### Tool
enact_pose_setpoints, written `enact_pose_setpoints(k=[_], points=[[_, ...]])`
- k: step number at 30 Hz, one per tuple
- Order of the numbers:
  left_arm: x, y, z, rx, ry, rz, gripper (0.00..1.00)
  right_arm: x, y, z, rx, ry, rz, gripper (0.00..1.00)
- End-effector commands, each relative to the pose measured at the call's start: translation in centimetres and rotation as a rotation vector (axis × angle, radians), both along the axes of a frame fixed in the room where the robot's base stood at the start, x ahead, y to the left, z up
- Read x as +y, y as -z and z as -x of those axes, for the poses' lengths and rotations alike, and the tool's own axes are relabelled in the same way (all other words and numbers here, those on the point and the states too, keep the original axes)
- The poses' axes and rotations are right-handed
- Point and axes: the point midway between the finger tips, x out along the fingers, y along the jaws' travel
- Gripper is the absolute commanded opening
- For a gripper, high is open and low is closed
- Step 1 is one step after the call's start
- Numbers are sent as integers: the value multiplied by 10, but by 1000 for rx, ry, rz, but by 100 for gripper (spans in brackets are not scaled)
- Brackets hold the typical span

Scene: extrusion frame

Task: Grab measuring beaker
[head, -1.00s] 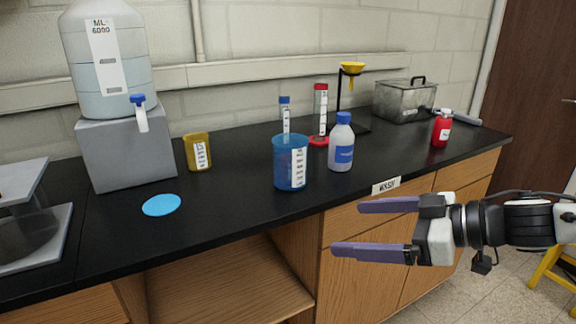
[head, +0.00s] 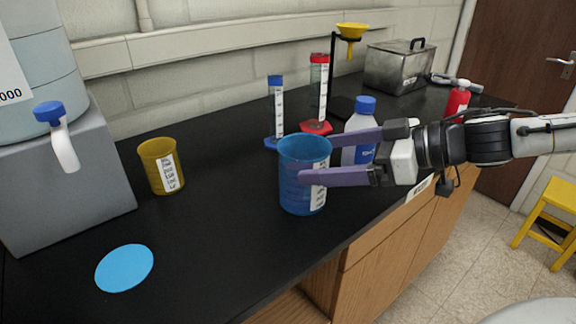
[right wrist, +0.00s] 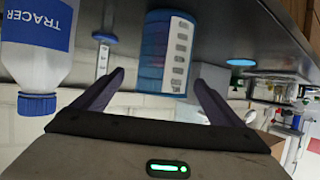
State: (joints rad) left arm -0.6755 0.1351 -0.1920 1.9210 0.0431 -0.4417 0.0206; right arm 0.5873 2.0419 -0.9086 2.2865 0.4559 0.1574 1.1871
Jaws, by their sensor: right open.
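A blue measuring beaker (head: 300,165) with a white scale label stands upright on the black counter. My right gripper (head: 315,158) is open, with its purple fingers pointing left at the beaker. In the head view the nearer finger overlaps the beaker's front, and the farther finger reaches toward its right rim. In the right wrist view the beaker (right wrist: 166,52) shows between and just beyond the open fingertips (right wrist: 160,82). I cannot tell whether a finger touches it. A yellow beaker (head: 161,166) stands farther left. My left gripper is not in view.
A white bottle with a blue cap (head: 362,125) stands close behind the right gripper's fingers. Blue-capped (head: 276,110) and red-capped (head: 318,90) cylinders stand behind the beaker. A blue disc (head: 125,268) lies at front left. The counter between disc and beaker is clear.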

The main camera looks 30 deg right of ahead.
Motion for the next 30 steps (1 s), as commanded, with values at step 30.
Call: enact_pose_setpoints(k=[30], points=[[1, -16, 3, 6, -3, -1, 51, 35, 33, -61, 4, 9, 3, 91]])
